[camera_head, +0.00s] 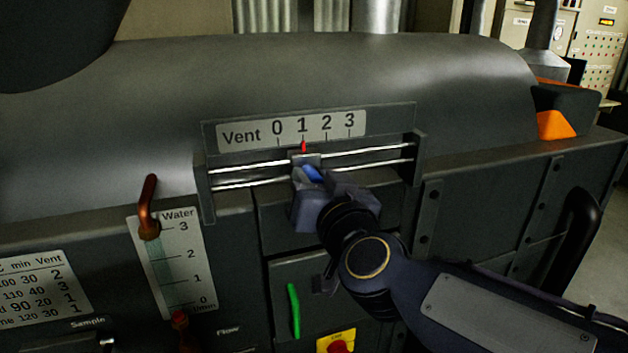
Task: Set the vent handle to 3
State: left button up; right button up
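The vent scale (291,131) is a pale plate marked 0, 1, 2, 3 on the front of the dark machine. Below it, a slider with a red pointer (304,147) rides on two metal rails (370,155). The pointer stands at 1. The vent handle on the slider is mostly hidden behind my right gripper (307,174). The gripper is at the slider, with a blue part showing at its fingers. Its fingertips are too covered to tell whether they are closed on the handle. My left gripper is not in view.
A water gauge (178,262) with a copper pipe (148,205) is left of the rails. A green handle (294,310) and a red button on yellow (337,342) are below. Brackets close both rail ends. The rails right of the slider are clear.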

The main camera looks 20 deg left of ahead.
grip_shut()
jog(key=w+d+b, duration=0.2)
jog(key=w+d, duration=0.2)
jog(key=d, duration=0.3)
jog(key=shift+w, duration=0.35)
jog(key=shift+o, duration=0.6)
grip_release()
jog(key=o, duration=0.4)
jog(key=shift+w+d, duration=0.1)
jog(key=shift+c, duration=0.2)
